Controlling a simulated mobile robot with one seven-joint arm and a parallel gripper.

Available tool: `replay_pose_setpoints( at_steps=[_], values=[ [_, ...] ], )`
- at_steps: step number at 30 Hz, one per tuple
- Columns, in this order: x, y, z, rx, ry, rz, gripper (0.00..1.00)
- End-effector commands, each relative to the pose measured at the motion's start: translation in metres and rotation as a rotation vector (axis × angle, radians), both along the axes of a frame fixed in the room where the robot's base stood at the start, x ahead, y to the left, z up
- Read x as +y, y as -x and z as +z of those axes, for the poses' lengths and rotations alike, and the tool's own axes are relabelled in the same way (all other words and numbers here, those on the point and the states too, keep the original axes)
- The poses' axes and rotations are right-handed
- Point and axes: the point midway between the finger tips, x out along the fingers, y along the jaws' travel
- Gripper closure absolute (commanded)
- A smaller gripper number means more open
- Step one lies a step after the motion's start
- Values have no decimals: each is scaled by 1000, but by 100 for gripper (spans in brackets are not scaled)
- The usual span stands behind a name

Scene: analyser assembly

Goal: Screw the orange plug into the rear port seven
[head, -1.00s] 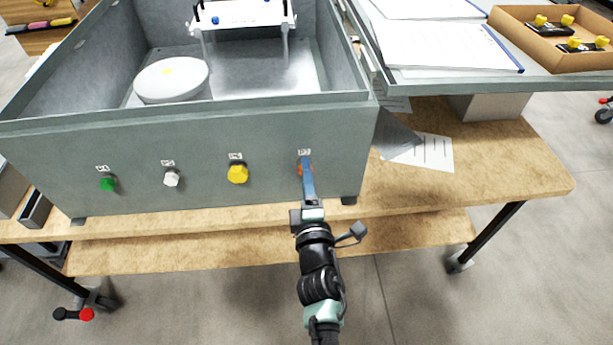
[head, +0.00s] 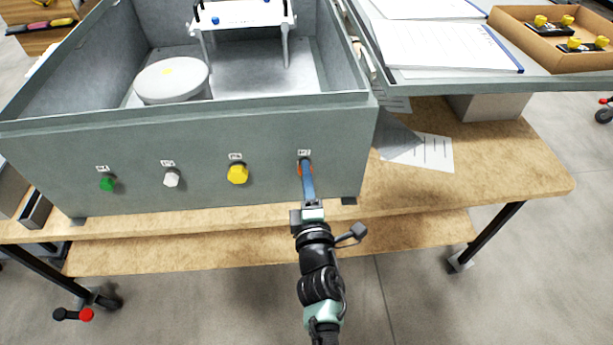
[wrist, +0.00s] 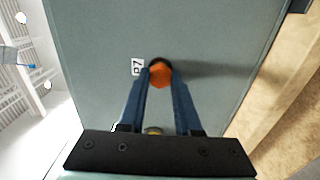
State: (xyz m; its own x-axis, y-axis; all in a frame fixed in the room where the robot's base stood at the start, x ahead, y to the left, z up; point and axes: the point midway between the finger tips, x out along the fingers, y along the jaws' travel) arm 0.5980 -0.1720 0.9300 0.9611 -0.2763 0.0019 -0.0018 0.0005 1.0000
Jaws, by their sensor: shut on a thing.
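The orange plug (wrist: 161,76) sits at a dark round port beside a small label that seems to read P7, on the grey case wall (wrist: 95,50). My gripper (wrist: 160,72) has its blue fingers on either side of the plug and is shut on it. In the head view my gripper (head: 305,168) reaches the rightmost port of the case's near wall (head: 205,140), under its label (head: 304,153). Only a sliver of orange shows there, as the fingers hide the rest. How deep the plug sits in the port cannot be told.
A yellow plug (head: 238,174), a white plug (head: 172,178) and a green plug (head: 108,184) sit in the ports to the left. The case stands on a wooden bench (head: 470,185). A cardboard box (head: 520,35) with yellow-knobbed parts is at the far right.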

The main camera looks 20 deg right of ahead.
Motion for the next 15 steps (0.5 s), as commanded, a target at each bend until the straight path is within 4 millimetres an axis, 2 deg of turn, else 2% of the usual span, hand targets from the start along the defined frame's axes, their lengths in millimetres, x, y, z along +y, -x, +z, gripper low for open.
replay_pose_setpoints(
  at_steps=[5,7,15],
  values=[
    [0,0,0,-5,-16,0,100],
    [0,0,1,-27,-92,0,100],
    [0,-1,4,-200,-703,-2,100]
  ],
)
